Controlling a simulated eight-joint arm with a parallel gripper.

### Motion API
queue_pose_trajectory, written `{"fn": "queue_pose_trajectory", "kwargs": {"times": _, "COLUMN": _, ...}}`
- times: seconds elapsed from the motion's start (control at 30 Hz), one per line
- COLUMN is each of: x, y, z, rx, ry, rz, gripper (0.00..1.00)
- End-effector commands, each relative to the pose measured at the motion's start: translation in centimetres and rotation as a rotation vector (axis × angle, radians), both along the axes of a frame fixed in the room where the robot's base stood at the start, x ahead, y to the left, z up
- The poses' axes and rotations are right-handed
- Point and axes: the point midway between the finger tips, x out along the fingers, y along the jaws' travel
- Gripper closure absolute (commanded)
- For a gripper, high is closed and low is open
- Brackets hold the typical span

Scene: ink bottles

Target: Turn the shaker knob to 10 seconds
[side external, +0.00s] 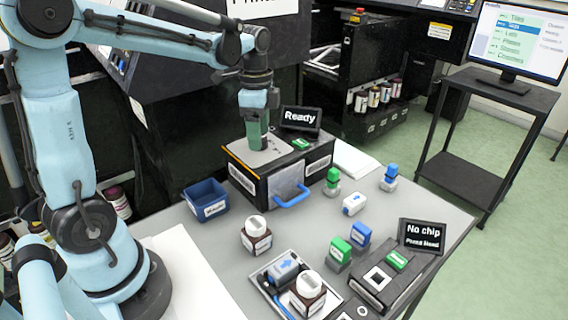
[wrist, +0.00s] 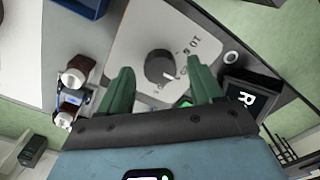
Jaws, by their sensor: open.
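The shaker (side external: 247,178) is a black box with a light top plate, a front door and a blue handle, on the grey table in the side view. Its round dark knob (wrist: 160,67) shows in the wrist view, with a white pointer mark toward the lower right. Printed numbers, including a 10 (wrist: 194,44), lie on the plate up and right of the knob. My gripper (side external: 258,147) points down over the top plate. In the wrist view its green fingers (wrist: 160,64) are apart, one on each side of the knob; contact is unclear. The knob is hidden in the side view.
A "Ready" display (side external: 300,119) stands behind the shaker, close to my right finger in the wrist view. A blue bin (side external: 205,200) is left of the shaker. Several bottles, stamp-like blocks and a "No chip" display (side external: 422,236) occupy the table's front and right.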

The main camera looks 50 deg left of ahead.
Motion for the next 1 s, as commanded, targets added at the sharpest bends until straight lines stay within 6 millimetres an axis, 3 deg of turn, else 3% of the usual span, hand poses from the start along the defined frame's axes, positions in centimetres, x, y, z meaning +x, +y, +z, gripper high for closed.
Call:
{"fn": "queue_pose_trajectory", "kwargs": {"times": 0.43, "x": -0.01, "y": 0.00, "z": -0.79, "rx": 0.000, "ry": 0.000, "rz": 0.000, "gripper": 0.36}}
{"fn": "queue_pose_trajectory", "kwargs": {"times": 0.8, "x": -0.01, "y": 0.00, "z": -0.77, "rx": 0.000, "ry": 0.000, "rz": 0.000, "gripper": 0.91}}
{"fn": "queue_pose_trajectory", "kwargs": {"times": 1.0, "x": -0.01, "y": 0.00, "z": -0.76, "rx": 0.000, "ry": 0.000, "rz": 0.014, "gripper": 0.91}}
